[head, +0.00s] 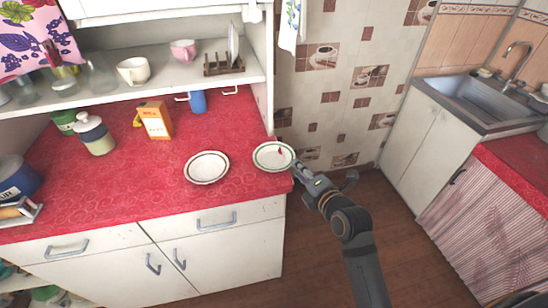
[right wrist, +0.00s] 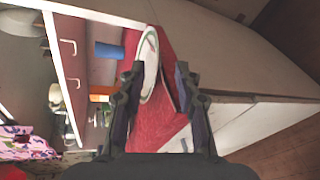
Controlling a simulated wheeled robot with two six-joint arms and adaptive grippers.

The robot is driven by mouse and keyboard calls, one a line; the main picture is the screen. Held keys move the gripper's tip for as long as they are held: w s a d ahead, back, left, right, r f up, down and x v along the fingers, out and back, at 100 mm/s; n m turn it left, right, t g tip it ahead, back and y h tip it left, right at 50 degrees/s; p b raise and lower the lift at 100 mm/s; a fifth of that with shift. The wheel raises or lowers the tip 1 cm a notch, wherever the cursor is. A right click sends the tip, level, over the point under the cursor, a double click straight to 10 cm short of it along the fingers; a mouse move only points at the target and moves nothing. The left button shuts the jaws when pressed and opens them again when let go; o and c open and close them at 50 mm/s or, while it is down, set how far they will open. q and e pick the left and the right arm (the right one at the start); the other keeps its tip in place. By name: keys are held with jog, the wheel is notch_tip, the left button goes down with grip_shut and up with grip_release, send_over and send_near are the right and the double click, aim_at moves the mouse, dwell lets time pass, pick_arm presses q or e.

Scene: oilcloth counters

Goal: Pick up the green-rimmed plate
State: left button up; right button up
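The green-rimmed plate (head: 270,157) lies at the right end of the red-covered counter, near its edge. My right gripper (head: 299,172) is at the plate's right side, by the counter edge. In the right wrist view the plate (right wrist: 148,60) shows ahead, its near part between the open fingers (right wrist: 159,75). It is closer to the left finger in that picture, with a gap to the right finger. I cannot tell whether a finger touches it. My left gripper is not in view.
A brown-rimmed plate (head: 207,168) lies just left of the green-rimmed one. An orange box (head: 155,120), a blue mug (head: 198,102) and a jar (head: 95,135) stand farther back. A shelf (head: 190,78) with cups overhangs the counter's rear. The counter's front middle is clear.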

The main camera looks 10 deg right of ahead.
aim_at(274, 158)
jog(key=x, duration=0.1)
jog(key=p+x, duration=0.1)
jog(key=x, duration=0.3)
jog(key=shift+a+f, duration=0.1)
jog(key=shift+a, duration=0.25)
jog(key=shift+s+d, duration=0.1)
jog(key=shift+c, duration=1)
grip_shut()
